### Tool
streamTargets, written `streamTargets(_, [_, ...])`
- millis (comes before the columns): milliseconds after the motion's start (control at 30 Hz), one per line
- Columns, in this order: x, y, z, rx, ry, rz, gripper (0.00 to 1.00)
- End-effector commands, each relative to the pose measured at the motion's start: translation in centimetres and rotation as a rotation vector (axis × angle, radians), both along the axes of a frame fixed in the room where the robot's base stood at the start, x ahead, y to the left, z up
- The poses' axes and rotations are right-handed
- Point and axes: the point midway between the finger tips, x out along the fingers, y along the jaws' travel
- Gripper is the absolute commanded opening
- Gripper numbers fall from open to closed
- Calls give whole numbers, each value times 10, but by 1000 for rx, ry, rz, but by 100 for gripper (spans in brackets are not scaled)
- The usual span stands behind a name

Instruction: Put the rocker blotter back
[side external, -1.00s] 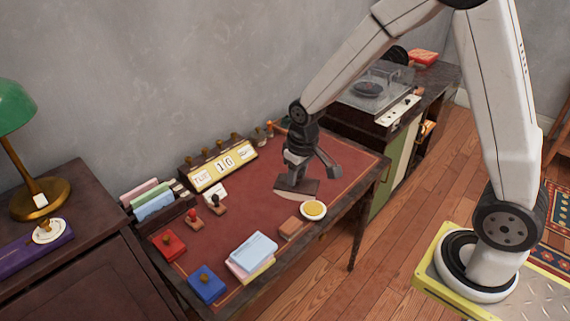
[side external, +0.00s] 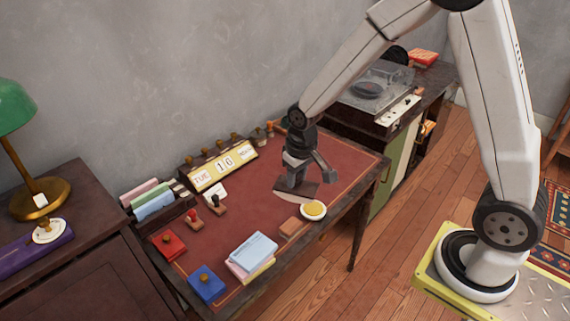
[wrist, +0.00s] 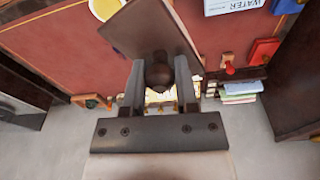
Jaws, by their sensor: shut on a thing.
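The rocker blotter (side external: 284,186) is a dark brown board with a pale curved underside, at the right half of the red desk top. In the wrist view the blotter's board (wrist: 150,28) and its round dark knob show. My gripper (side external: 297,178) is above it, shut on the knob. In the wrist view my gripper (wrist: 159,80) has one finger on each side of the knob. The blotter looks slightly tilted. I cannot tell whether its underside touches the desk.
A yellow-topped round dish (side external: 313,210) and an orange-brown block (side external: 291,228) lie just in front. The calendar stand (side external: 222,168) is behind to the left. Stamps (side external: 217,207), a red pad (side external: 169,245), a blue pad (side external: 207,284) and papers (side external: 252,252) lie left. Bare desk shows right.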

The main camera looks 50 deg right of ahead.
Motion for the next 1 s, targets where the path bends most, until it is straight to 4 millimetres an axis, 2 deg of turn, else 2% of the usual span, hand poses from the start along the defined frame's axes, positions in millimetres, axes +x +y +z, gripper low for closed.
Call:
streamTargets(500, [20, -5, -37, -5, 2, -330, 0])
streamTargets(1000, [27, -6, -45, -5, -1, -385, 0])
